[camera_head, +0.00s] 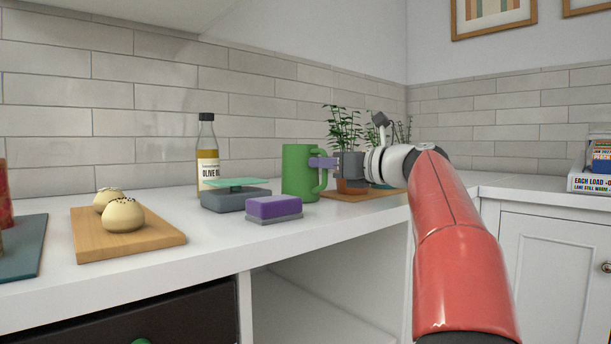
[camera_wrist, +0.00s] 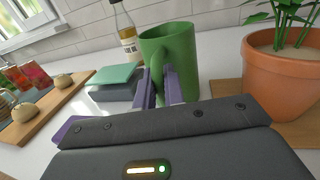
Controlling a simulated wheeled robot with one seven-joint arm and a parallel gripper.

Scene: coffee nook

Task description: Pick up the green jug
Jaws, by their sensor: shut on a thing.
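The green jug (camera_head: 298,172) stands upright on the white counter, between the kitchen scale and the potted plants. Its handle faces right, toward my arm. My gripper (camera_head: 322,163) comes from the right and its purple fingers are shut on the jug's handle. In the wrist view the jug (camera_wrist: 172,50) is just beyond the fingers (camera_wrist: 160,88), with the handle between them. The jug appears to rest on the counter; its base is partly hidden by my gripper in the wrist view.
A grey scale with a green top (camera_head: 236,194) and a purple sponge (camera_head: 274,208) lie left of the jug. An olive oil bottle (camera_head: 207,160) stands behind. A terracotta pot (camera_wrist: 284,80) is close on the right. Buns sit on a wooden board (camera_head: 160,246) further left.

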